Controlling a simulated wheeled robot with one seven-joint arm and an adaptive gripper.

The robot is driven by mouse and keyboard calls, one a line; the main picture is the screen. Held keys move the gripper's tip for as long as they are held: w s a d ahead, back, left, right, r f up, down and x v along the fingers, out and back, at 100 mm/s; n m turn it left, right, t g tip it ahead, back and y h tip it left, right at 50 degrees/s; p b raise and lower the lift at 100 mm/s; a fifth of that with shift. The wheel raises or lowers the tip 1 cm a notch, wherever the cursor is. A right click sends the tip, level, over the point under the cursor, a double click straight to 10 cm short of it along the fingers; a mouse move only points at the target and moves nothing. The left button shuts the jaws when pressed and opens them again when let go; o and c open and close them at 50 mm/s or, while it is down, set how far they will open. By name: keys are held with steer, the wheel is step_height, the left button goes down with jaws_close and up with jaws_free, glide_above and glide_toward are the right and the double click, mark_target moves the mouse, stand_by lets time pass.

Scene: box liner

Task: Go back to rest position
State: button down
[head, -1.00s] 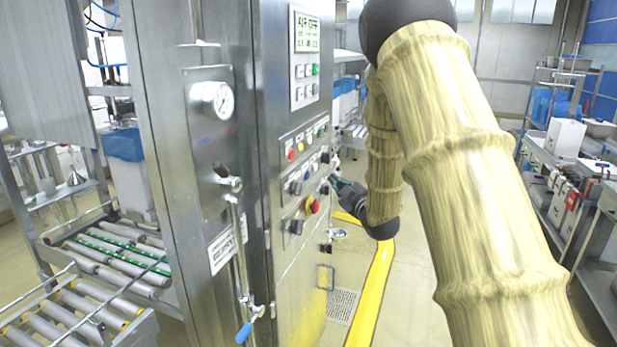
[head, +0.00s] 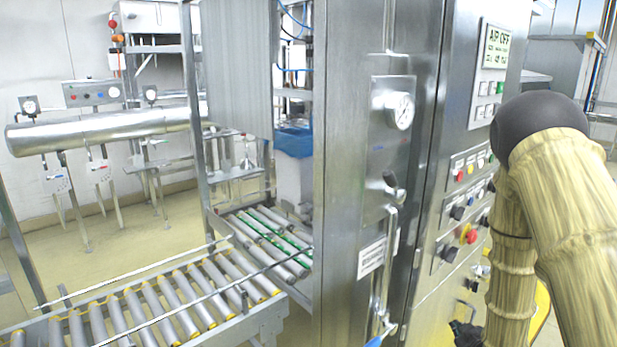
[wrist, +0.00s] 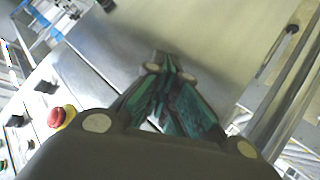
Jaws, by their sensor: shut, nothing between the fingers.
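My gripper (wrist: 170,72) shows in the wrist view with its green-lined fingers together at the tips and nothing between them. My arm, in a tan ribbed cover, fills the right side of the head view and is bent. The steel machine (head: 345,170) stands left of my arm. Its red emergency button (head: 471,237) also shows in the wrist view (wrist: 56,117), left of my gripper and apart from it.
A roller conveyor (head: 165,310) runs into the machine at the lower left. A pressure gauge (head: 400,110) and a vertical handle pipe (head: 384,270) stick out of the machine's front. Open floor (head: 110,225) lies at the back left, before a steel tank (head: 110,128).

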steer(key=s+a+f+m+g, duration=0.1)
steer(key=s+a+f+g, duration=0.15)
steer(key=s+f, duration=0.3)
steer(key=s+a+f+g, duration=0.1)
steer(key=s+a+f, duration=0.25)
steer(key=f, duration=0.25)
steer(key=s+a+f+m+g, duration=0.1)
steer(key=s+a+f, duration=0.3)
steer(key=s, duration=0.6)
steer(key=s+a+f+m+g+y+b, duration=0.1)
steer(key=s+a+f+g, duration=0.3)
steer(key=s, duration=0.7)
steer(key=s+a+f+m+g, duration=0.1)
steer(key=s+a+f+g, duration=0.2)
steer(key=s, duration=0.8)
step_height(320, 180, down, 2)
steer(key=shift+a+f+m, duration=0.2)
steer(key=shift+a+m, duration=0.2)
steer(key=shift+a, duration=0.25)
steer(key=shift+g, duration=0.25)
